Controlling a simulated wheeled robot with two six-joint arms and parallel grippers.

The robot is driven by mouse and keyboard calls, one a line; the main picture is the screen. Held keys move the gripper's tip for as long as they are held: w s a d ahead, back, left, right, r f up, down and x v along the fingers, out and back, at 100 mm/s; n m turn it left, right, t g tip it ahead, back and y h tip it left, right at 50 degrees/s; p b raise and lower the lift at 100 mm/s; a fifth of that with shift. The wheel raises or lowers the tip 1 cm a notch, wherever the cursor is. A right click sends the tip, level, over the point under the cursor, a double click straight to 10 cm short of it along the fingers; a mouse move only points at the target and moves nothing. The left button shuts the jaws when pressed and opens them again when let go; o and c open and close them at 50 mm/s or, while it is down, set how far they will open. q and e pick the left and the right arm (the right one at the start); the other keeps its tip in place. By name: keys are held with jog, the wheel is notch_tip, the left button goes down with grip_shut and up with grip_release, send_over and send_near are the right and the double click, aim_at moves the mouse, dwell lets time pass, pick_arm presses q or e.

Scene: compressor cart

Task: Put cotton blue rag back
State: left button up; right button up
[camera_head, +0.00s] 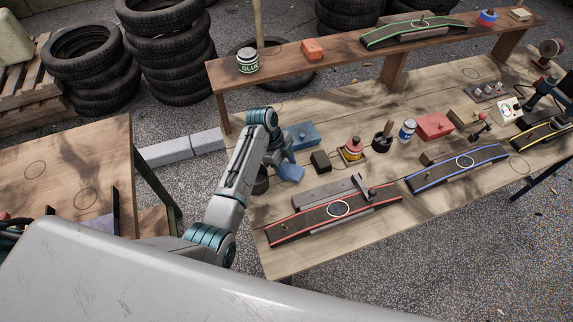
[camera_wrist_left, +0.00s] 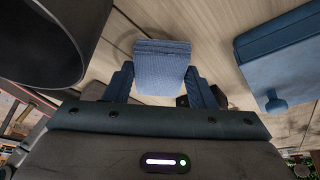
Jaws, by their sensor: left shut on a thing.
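The blue rag (camera_head: 290,173) is a small folded cloth block at the left end of the long wooden workbench. My left gripper (camera_head: 279,160) is shut on it, and the arm partly hides the grip in the head view. In the left wrist view the folded rag (camera_wrist_left: 162,62) sits between the two fingers of my left gripper (camera_wrist_left: 160,82), over wooden planks. I cannot tell whether the rag touches the bench top. My right gripper is not in view.
A blue box (camera_head: 304,135) lies just behind the rag. A dark round container (camera_head: 260,183) stands close at the left. A black block (camera_head: 320,161) and a red-edged ramp (camera_head: 338,210) are to the right and in front. A raised shelf (camera_head: 285,67) runs behind.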

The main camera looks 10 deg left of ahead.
pick_arm(q)
jog(key=o, duration=0.9)
jog(key=b+v, duration=0.1)
jog(key=v, duration=1.1)
jog(key=shift+r, duration=0.15)
